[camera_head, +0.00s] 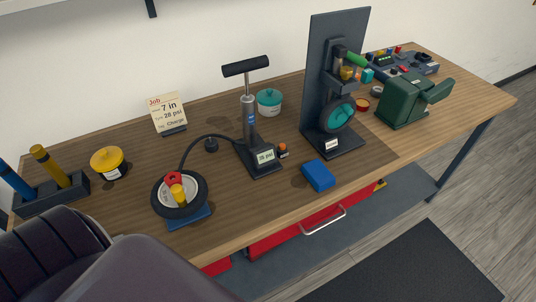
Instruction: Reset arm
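Neither of my grippers shows in the head view. The workbench (108,215) carries a pump (250,120) with a black T-handle, standing upright. Its base has a small display reading 28 psi. A black hose runs from the pump to a small wheel (180,194), which lies flat on a blue pad (190,219). A red part and a yellow cap sit at the wheel's hub. A job card (168,112) behind reads 7 in, 28 psi, Charge. A second wheel with a teal hub (340,117) stands upright in the black stand (321,75).
A blue block (318,175) lies near the front edge. A yellow-lidded pot (108,161), a teal-lidded pot (269,101) and a tool holder (52,196) stand around. A green machine (404,104) stands at right, before a control panel (403,62). A red drawer (285,236) is below.

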